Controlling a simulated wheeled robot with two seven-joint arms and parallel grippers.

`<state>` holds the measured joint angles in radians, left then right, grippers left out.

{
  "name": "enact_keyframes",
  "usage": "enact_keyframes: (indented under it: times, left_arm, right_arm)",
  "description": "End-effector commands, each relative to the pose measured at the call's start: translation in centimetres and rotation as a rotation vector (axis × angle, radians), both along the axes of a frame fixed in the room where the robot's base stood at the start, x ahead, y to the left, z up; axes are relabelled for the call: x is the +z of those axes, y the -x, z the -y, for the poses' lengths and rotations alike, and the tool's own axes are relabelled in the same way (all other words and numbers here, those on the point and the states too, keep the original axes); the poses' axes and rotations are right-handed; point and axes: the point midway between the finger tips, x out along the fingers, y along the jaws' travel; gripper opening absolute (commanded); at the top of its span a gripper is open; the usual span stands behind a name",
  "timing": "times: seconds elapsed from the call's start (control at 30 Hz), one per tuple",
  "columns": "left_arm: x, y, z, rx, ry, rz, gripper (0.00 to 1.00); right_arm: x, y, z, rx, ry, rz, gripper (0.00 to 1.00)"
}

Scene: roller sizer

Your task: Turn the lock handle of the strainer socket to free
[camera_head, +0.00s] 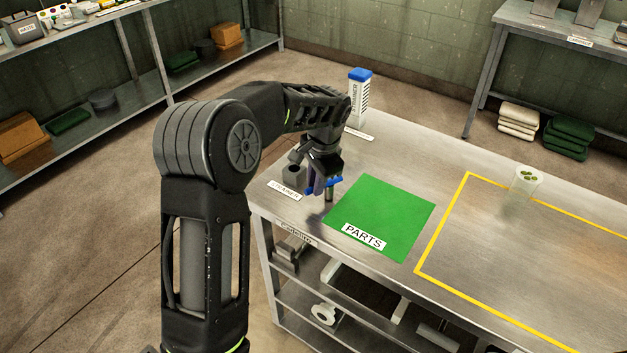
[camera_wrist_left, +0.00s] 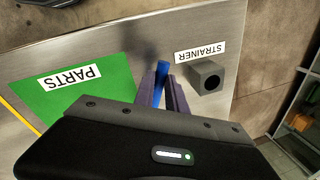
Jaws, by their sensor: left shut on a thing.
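The grey strainer socket (camera_head: 292,176) stands on the steel table by the STRAINER label, and in the wrist view it is a grey block with a round dark hole (camera_wrist_left: 207,78). Beside it is a blue lock handle (camera_head: 337,182) on a short post. My left gripper (camera_head: 322,186) points down at the handle, with its purple fingers closed on the blue bar (camera_wrist_left: 160,84). The gripper hides part of the handle, so I cannot tell its exact angle. My right gripper is not in view.
A green PARTS mat (camera_head: 385,212) lies bare to the right. A white blue-topped container (camera_head: 358,97) stands behind the arm. A clear cup with green pieces (camera_head: 526,180) stands near the yellow outline (camera_head: 443,225), whose inside is mostly free.

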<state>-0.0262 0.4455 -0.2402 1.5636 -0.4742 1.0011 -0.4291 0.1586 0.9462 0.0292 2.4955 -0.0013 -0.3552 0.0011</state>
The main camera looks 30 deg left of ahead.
Motion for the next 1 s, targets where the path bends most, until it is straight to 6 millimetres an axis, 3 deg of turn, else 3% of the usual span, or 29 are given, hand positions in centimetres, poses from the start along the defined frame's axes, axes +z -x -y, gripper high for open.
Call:
enact_keyframes:
  times: [0.5, 1.0]
  left_arm:
    - [0.1, 0.2, 1.6, 0.375, 0.0, 0.0, 0.0]
    - [0.0, 0.2, 1.9, 0.437, 0.0, 0.001, 0.0]
  right_arm:
    - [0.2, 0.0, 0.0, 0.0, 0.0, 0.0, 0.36]
    - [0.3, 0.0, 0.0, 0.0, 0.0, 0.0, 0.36]
